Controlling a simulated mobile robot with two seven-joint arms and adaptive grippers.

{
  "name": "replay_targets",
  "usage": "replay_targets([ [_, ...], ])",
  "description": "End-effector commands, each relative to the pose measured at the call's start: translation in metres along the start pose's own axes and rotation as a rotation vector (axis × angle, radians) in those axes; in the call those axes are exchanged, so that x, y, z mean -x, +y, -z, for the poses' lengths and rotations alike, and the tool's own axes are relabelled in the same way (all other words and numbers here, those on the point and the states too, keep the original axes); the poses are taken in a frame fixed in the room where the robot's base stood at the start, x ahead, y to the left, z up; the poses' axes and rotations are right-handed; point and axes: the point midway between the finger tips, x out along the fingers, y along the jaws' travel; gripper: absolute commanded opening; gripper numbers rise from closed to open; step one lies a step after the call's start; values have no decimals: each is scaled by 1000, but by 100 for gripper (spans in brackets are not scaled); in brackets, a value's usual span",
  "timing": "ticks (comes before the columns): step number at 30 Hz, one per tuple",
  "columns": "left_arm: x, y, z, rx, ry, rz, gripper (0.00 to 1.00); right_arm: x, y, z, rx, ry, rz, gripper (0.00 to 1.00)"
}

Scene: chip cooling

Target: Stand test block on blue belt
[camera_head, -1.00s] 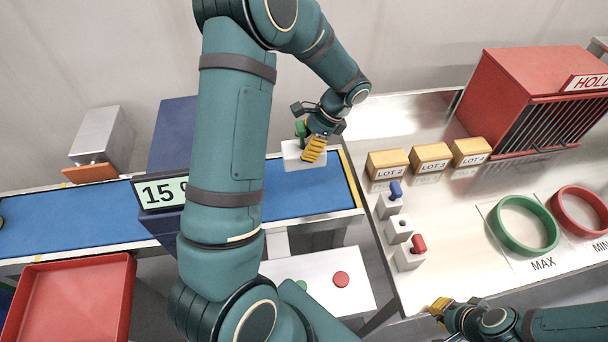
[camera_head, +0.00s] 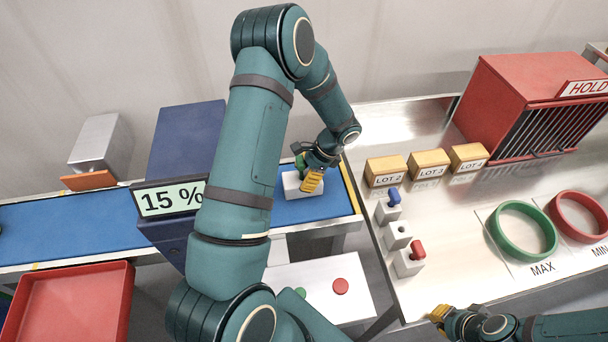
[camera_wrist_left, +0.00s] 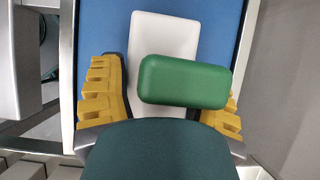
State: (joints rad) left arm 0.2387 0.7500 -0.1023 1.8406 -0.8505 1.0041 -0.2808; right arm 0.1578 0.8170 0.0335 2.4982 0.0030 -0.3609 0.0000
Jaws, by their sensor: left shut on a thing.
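The test block is a white block (camera_head: 291,182) with a rounded green part (camera_head: 300,161) on it. My left gripper (camera_head: 312,181) is shut on it, over the right end of the blue belt (camera_head: 100,222). In the left wrist view the white body (camera_wrist_left: 165,35) shows against the blue belt (camera_wrist_left: 230,35), the green part (camera_wrist_left: 185,82) crosses it, and yellow fingers (camera_wrist_left: 172,95) lie to either side. I cannot tell whether the block's underside touches the belt. My right gripper (camera_head: 438,312) is at the steel table's front edge; its fingers are too small to read.
A blue housing with a "15 %" display (camera_head: 170,198) straddles the belt. The steel table (camera_head: 450,230) holds lot boxes (camera_head: 430,163), small switch blocks (camera_head: 398,235), green and red rings (camera_head: 527,231) and a red HOLD rack (camera_head: 530,100). A red tray (camera_head: 68,305) is front left.

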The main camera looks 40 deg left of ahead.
Motion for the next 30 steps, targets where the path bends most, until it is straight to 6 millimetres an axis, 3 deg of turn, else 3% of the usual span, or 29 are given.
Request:
replay_targets([
  [2,-1,0,0,0,0,0,21,-1,0,0,0,0,0,0],
  [3,-1,0,0,0,0,0,78,-1,0,0,0,0,0,0],
  [4,-1,0,0,0,0,0,88,-1,0,0,0,0,0,0],
  [5,-1,0,0,0,-1,0,92,-1,0,0,0,0,0,0],
  [17,4,0,0,0,0,1,92,0,0,0,0,0,0,0],
  [20,17,-1,0,1,2,2,92,0,0,0,0,0,0,0],
  [30,84,-1,0,0,2,4,92,0,0,0,0,0,0,0],
])
